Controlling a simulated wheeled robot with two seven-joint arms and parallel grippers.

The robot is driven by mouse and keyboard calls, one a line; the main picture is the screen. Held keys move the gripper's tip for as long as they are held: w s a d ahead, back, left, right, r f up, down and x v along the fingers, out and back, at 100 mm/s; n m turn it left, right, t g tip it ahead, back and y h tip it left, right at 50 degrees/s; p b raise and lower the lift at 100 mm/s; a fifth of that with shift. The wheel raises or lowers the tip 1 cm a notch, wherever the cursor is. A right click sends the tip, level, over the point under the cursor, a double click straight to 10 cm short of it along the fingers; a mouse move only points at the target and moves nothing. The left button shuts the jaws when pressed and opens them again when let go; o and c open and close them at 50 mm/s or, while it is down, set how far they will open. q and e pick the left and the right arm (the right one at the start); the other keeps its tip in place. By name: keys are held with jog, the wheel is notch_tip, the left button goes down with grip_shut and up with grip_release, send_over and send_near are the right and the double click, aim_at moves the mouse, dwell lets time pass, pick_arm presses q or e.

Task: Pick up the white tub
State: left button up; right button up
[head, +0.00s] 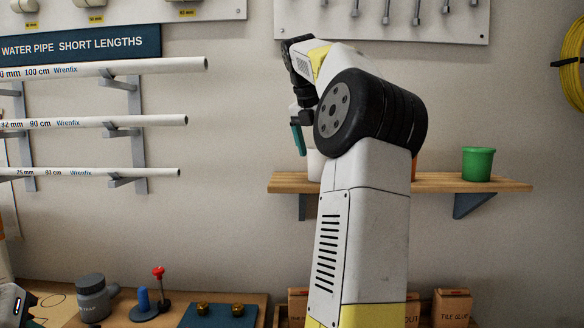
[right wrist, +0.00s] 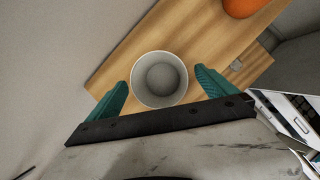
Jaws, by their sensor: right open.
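The white tub (right wrist: 159,80) stands upright on a wooden shelf (right wrist: 128,53) and looks empty from above in the right wrist view. In the head view only a sliver of the tub (head: 314,166) shows, mostly hidden behind my right arm. My right gripper (right wrist: 160,76) is open, its teal fingers on either side of the tub with a gap at each side. In the head view a teal finger of my right gripper (head: 298,138) shows above the shelf's left end. A part of my left arm shows at the lower left edge; its fingers are out of view.
A green tub (head: 478,164) stands on the right part of the shelf. An orange thing (right wrist: 241,7) is on the shelf beyond the white tub. White pipes (head: 120,122) lie on wall brackets to the left. Below is a bench with fittings and boxes.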

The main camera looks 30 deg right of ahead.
jog(key=x, duration=0.5)
jog(key=shift+f, duration=0.25)
jog(key=c, duration=1.4)
jog(key=shift+c, duration=0.2)
jog(key=shift+r, duration=0.2)
